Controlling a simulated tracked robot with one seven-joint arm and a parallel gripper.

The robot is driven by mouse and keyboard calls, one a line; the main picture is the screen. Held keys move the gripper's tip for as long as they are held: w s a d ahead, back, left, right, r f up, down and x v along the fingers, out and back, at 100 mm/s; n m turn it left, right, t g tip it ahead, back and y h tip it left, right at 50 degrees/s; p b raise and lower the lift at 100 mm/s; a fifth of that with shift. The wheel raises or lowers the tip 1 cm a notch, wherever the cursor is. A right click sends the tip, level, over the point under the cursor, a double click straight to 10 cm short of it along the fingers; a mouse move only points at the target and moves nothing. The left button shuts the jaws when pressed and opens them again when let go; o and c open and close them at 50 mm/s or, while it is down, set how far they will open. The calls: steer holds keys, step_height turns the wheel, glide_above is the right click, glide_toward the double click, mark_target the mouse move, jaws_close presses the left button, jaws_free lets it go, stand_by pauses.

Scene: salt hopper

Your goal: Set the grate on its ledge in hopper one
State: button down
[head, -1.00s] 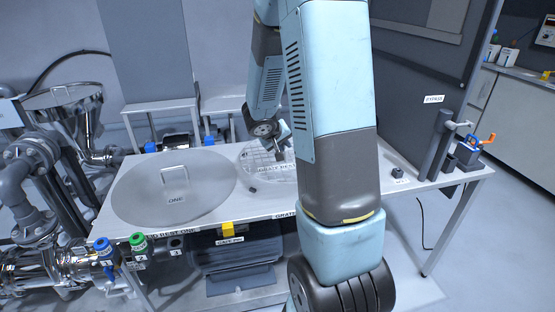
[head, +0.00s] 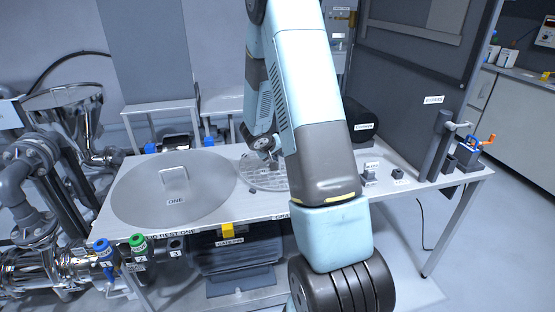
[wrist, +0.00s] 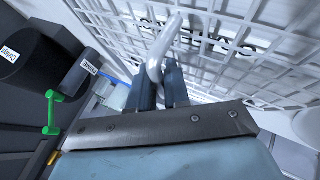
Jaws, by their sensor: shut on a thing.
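The grate (head: 262,178) is a round pale mesh disc at the middle of the bench, partly hidden by my arm in the head view. In the wrist view its square lattice (wrist: 225,35) fills the upper right, with dark lettering showing through it. My gripper (wrist: 165,75) is shut on the grate's pale curved handle (wrist: 160,48). In the head view my gripper (head: 268,152) is just above the grate. I cannot tell whether the grate touches the bench. A steel hopper with an open rim (head: 62,97) stands at the far left; its number is not readable.
A round lid marked ONE (head: 140,204) lies on the bench (head: 440,178) left of the grate. Small dark blocks (head: 369,175) stand on the right. A black cylinder (head: 363,122) lies behind my arm. Valves with blue (head: 101,244) and green (head: 137,240) caps are at front left.

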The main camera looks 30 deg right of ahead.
steer(key=shift+f, duration=0.8)
steer(key=c, duration=1.1)
jaws_free()
